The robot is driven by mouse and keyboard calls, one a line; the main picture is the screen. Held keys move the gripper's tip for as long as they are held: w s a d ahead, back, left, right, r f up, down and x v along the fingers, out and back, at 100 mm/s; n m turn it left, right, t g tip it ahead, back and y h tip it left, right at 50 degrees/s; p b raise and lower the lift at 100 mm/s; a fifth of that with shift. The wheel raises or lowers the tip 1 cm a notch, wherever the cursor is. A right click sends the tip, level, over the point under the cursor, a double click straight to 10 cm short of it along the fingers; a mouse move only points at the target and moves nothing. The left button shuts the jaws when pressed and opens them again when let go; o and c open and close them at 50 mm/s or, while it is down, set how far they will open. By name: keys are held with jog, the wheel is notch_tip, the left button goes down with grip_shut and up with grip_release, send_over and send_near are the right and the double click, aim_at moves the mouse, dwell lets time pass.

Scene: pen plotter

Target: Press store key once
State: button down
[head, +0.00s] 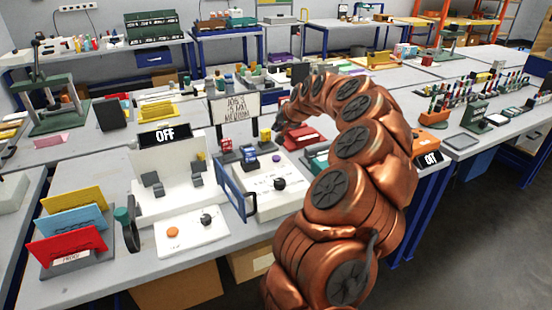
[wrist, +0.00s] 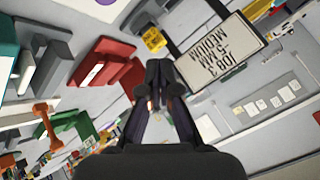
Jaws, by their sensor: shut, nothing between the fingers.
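No key label can be read as "store" in either view, so I cannot tell which key it is. A white machine with a black knob (head: 279,184) and small markings on its top stands on the bench, with a small purple disc (head: 276,158) on it. A sign (head: 238,108) reading "JOB 3 5 MM MEDIUM" stands behind it; it shows upside down in the wrist view (wrist: 222,64). My gripper (wrist: 160,75) is shut and empty, in the middle of the wrist view. In the head view my arm curves over the right of this machine and the gripper is largely hidden.
A white unit with an "OFF" display (head: 165,134) stands left of the machine, with a plate holding an orange button (head: 172,231) before it. A blue frame (head: 231,192) stands between them. Red blocks (wrist: 105,65) lie left of the gripper. Coloured folders (head: 68,245) stand at the left.

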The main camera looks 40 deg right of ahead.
jog(key=shift+f, duration=0.1)
jog(key=b, duration=0.1)
send_over(277, 158)
notch_tip(277, 158, down, 8)
jog(key=shift+s+r, duration=0.1)
jog(key=shift+r, duration=0.1)
jog(key=shift+f+b, duration=0.4)
jog(key=shift+f, duration=0.15)
jog(key=shift+f, duration=0.1)
dwell(1.1)
jog(key=shift+f+b, duration=0.3)
jog(key=shift+b, duration=0.15)
jog(key=shift+f+b, duration=0.35)
jog(key=shift+f, duration=0.1)
dwell(0.8)
jog(key=shift+r, duration=0.9)
